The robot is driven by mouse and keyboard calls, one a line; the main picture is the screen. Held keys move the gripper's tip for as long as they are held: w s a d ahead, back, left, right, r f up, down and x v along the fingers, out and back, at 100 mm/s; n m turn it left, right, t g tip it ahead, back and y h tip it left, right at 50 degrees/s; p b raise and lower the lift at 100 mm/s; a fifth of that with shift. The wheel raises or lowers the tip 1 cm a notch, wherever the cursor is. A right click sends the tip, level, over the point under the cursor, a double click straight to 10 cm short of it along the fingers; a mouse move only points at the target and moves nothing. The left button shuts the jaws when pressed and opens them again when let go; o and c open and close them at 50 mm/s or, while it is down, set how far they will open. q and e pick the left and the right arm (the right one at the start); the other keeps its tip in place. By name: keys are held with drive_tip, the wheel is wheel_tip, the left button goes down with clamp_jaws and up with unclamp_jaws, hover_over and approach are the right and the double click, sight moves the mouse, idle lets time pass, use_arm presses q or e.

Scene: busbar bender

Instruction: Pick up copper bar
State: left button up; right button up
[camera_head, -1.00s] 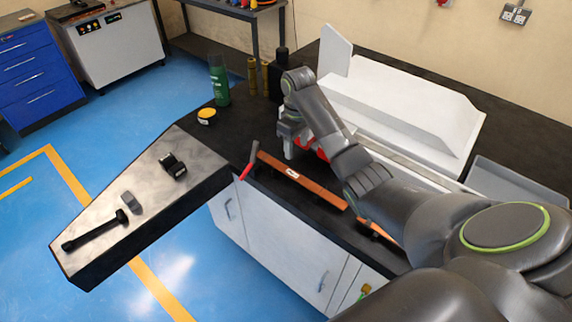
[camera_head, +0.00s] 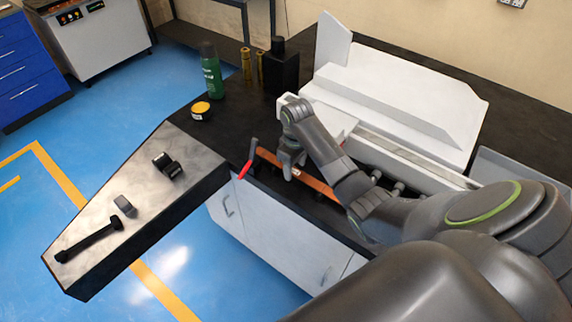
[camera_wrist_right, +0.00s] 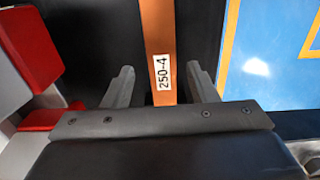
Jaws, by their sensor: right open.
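The copper bar (camera_head: 318,185) lies along the front edge of the dark bench, partly hidden by my right arm in the head view. In the right wrist view the copper bar (camera_wrist_right: 160,30) runs between the two fingers and bears a white label reading 250-4. My right gripper (camera_head: 289,166) is over the bar. In the right wrist view my right gripper (camera_wrist_right: 160,85) is open, with a finger on each side of the bar and visible gaps. I cannot tell its exact height above the bar. My left gripper is out of view.
The white bending machine (camera_head: 400,105) stands behind the bar. A red-handled tool (camera_head: 247,165) lies at the bar's left end. A green bottle (camera_head: 211,72) and a yellow-topped tin (camera_head: 201,110) stand at the back left. Red parts (camera_wrist_right: 30,45) show left of the gripper.

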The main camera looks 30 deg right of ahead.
drive_tip(key=shift+s+r, duration=0.25)
drive_tip(key=shift+s, duration=0.1)
drive_tip(key=c, duration=0.8)
drive_tip(key=shift+w+a, duration=0.1)
clamp_jaws()
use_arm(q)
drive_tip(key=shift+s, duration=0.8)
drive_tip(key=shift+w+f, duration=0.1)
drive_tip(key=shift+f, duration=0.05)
use_arm(e)
drive_tip(key=shift+r, duration=0.1)
